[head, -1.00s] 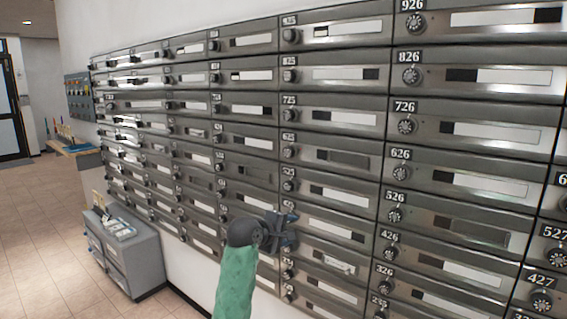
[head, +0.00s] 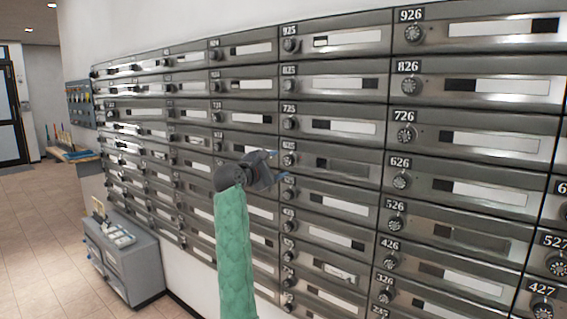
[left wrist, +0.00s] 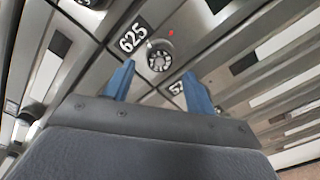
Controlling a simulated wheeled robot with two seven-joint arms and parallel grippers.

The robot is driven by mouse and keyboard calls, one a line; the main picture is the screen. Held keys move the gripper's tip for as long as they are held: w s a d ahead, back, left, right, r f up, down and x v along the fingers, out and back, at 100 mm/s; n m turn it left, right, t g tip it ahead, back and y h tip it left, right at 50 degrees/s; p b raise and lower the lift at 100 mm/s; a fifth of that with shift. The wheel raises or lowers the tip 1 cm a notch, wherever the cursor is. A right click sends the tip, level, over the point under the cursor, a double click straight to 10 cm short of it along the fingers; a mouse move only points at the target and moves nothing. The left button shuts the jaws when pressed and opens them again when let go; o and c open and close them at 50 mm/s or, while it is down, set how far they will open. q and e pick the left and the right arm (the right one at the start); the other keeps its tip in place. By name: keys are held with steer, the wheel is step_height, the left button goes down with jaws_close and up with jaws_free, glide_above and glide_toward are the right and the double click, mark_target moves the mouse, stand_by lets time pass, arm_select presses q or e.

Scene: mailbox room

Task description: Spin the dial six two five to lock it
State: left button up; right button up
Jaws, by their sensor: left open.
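The dial of mailbox 625 (head: 288,160) is a small round dark knob on a metal door in the middle column. In the left wrist view the dial (left wrist: 160,60) shows with its pale numbered face, beside the plate reading 625 (left wrist: 132,37). A small red light (left wrist: 171,33) glows near it. My left gripper (head: 278,166), on a green-sleeved arm, is close to this dial. Its two blue fingers (left wrist: 160,84) are spread and empty, with the dial just beyond and between their tips. I see no contact with the dial. My right gripper is not in view.
Rows of similar mailboxes with dials surround 625, including 725 (head: 289,124) above it and 626 (head: 400,181) to the right. A grey cabinet (head: 122,255) stands on the tiled floor at the left. The floor at far left is clear.

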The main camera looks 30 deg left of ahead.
mark_target(287, 161)
arm_select(q)
steer(key=shift+w+d, duration=0.15)
steer(key=shift+w, duration=1.75)
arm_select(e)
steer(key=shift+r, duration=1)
arm_select(q)
steer(key=shift+c, duration=0.3)
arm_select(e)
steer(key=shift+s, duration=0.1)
arm_select(q)
steer(key=c, duration=0.9)
